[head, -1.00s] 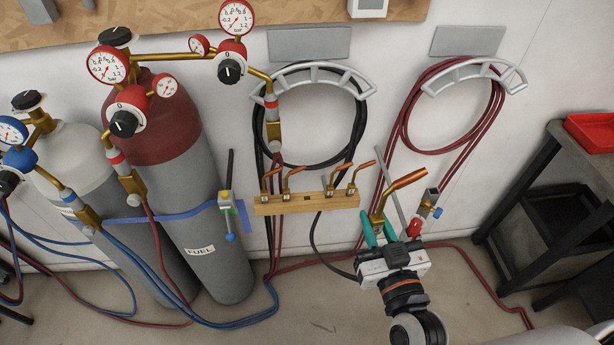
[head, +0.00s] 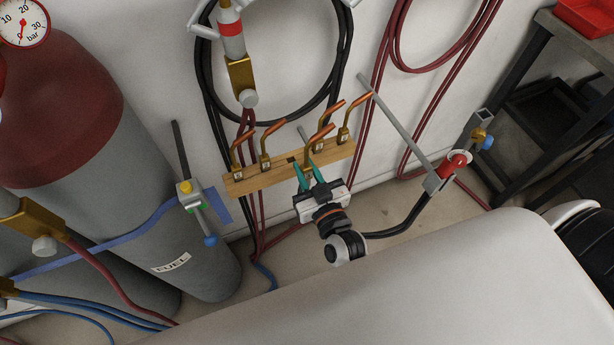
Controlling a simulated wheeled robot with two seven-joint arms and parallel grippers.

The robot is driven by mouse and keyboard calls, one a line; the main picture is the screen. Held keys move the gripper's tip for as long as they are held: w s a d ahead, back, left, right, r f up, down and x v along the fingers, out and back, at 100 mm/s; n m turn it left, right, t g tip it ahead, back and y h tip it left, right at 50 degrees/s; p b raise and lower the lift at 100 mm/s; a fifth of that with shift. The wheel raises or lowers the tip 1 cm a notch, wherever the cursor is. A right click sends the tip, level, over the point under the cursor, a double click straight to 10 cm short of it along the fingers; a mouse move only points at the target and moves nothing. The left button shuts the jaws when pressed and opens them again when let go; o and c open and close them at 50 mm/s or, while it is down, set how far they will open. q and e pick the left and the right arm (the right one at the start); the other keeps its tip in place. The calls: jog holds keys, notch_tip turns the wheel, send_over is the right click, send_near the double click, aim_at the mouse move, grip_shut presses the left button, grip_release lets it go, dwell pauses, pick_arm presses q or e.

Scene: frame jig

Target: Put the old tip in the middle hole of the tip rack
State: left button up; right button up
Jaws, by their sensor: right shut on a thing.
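The old tip (head: 320,135), a brass piece with a bent copper end, is held by my right gripper (head: 308,172), whose teal fingers are shut on it. The gripper is at the front of the wooden tip rack (head: 240,184). The held tip stands about upright, its lower end hidden by the fingers. A dark middle hole (head: 292,160) shows just left of the held tip. I cannot tell whether the tip is over or in front of the rack. Two tips stand left of the hole and two right of it. My left gripper is not in view.
A grey gas cylinder marked FUEL (head: 170,262) stands at left. A grey rod with a clamp and red part (head: 452,165) is right of the rack. Black hose (head: 205,75) and red hose (head: 400,35) hang on the wall behind. A dark metal table (head: 530,60) is at right.

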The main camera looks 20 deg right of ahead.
jog(key=shift+w+a+f+b, duration=0.15)
jog(key=shift+w+b, duration=0.2)
jog(key=shift+w, duration=0.3)
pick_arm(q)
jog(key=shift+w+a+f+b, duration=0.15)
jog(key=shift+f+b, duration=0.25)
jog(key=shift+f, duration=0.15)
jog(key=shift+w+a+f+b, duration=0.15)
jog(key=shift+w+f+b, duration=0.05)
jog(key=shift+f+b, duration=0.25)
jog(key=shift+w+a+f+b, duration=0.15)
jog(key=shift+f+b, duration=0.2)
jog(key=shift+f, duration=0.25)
pick_arm(e)
jog(key=w, duration=0.8)
jog(key=shift+w+f, duration=0.3)
jog(key=shift+w, duration=0.05)
jog(key=shift+a, duration=0.1)
jog(key=shift+f+p, duration=1.2)
jog(key=shift+p, duration=0.65)
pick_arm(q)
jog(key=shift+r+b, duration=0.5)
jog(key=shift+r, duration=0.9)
pick_arm(e)
jog(key=shift+f, duration=0.7)
